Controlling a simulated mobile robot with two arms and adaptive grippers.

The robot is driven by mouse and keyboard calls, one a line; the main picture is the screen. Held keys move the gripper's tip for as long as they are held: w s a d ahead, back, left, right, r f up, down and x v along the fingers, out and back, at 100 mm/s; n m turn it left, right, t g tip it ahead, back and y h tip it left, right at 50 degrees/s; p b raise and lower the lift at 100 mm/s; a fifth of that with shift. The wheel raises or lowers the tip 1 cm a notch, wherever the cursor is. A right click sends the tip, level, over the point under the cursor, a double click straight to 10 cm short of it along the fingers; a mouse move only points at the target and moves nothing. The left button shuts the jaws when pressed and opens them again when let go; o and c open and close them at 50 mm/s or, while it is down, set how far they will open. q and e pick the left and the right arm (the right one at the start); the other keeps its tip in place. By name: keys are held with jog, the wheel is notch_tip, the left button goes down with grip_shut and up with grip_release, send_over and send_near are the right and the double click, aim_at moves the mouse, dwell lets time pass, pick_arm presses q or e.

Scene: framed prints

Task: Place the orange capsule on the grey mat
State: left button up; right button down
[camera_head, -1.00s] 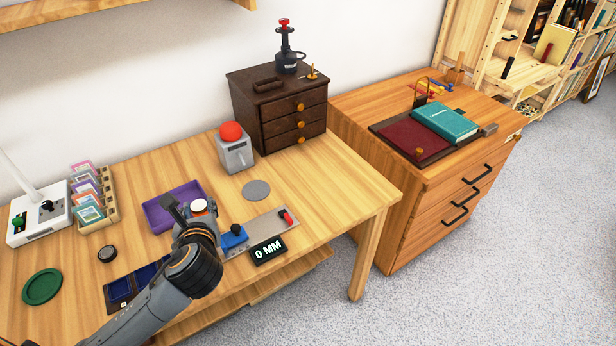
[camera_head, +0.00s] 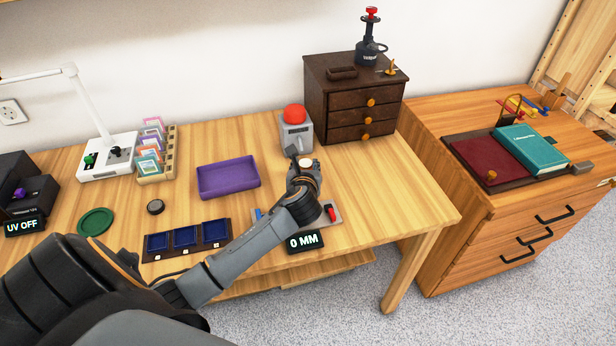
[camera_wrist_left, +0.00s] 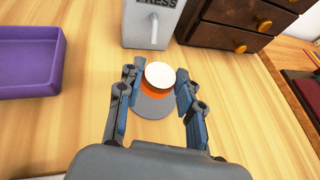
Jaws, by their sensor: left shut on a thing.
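The orange capsule (camera_wrist_left: 154,90), with a white round top, is between the fingers of my left gripper (camera_wrist_left: 155,85) in the left wrist view. The gripper is shut on it. The grey mat (camera_wrist_left: 155,105) is a round disc directly below and around the capsule in that view; I cannot tell whether the capsule touches it. In the head view my left gripper (camera_head: 304,166) is in front of the grey press, with the white top showing. The gripper covers most of the mat there. My right gripper is not in view.
The grey press (camera_head: 296,131) with a red dome stands just behind the gripper, beside a dark drawer chest (camera_head: 330,102). A purple tray (camera_head: 228,178) lies to the left. A "0 MM" display (camera_head: 305,241) is at the table's front. Bare wood lies to the right.

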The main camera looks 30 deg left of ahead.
pick_arm(q)
jog(key=shift+w+a+f, duration=0.15)
jog(key=shift+w+f, duration=0.4)
jog(key=shift+f, duration=0.1)
jog(key=shift+w+f+b, duration=0.2)
jog(key=shift+f+b, duration=0.15)
jog(key=shift+f, duration=1.4)
jog(key=shift+f, duration=0.15)
jog(key=o, duration=1.1)
